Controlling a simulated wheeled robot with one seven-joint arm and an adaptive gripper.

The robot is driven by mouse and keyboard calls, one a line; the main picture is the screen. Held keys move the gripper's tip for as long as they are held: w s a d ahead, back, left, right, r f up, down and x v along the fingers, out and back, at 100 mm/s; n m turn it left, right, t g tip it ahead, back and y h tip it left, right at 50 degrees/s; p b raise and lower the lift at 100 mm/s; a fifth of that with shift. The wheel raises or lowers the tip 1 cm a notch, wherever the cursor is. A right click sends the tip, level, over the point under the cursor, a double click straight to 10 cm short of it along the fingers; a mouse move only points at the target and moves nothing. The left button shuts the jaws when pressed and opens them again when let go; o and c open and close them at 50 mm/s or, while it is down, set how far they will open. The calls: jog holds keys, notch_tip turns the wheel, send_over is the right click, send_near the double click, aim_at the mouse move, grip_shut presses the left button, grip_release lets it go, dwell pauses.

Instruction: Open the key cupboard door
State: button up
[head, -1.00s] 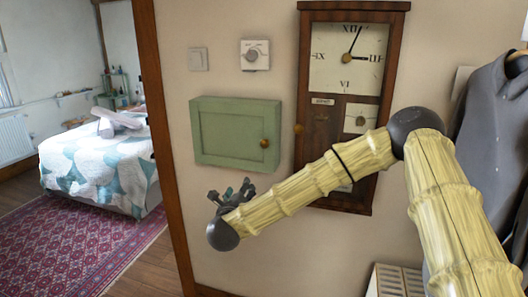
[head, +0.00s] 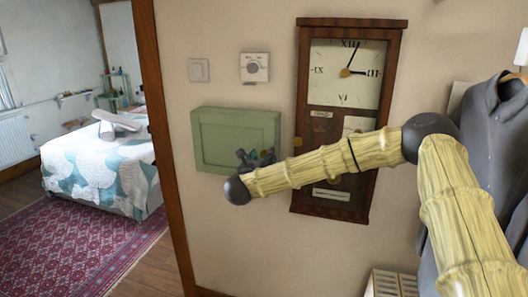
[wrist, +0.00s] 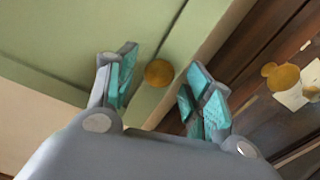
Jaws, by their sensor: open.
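The green key cupboard (head: 222,136) hangs on the wall, and its door is closed. Its round brass knob (wrist: 159,73) shows in the wrist view near the door's edge; in the head view my gripper hides it. My gripper (head: 256,158) is in front of the cupboard's lower right part. In the wrist view its teal-padded fingers (wrist: 160,92) are spread apart, one on either side of the knob in the picture. I cannot tell whether the knob lies between the fingertips in depth or just beyond them. The gripper holds nothing.
A tall wooden wall clock (head: 345,75) hangs close to the right of the cupboard; its own brass knob (wrist: 282,77) shows in the wrist view. A thermostat (head: 254,67) and a switch (head: 199,70) are above. A dark jacket (head: 490,140) hangs at right.

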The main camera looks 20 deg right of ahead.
jog(key=shift+x, duration=0.85)
grip_shut()
jog(key=shift+a+f, duration=0.1)
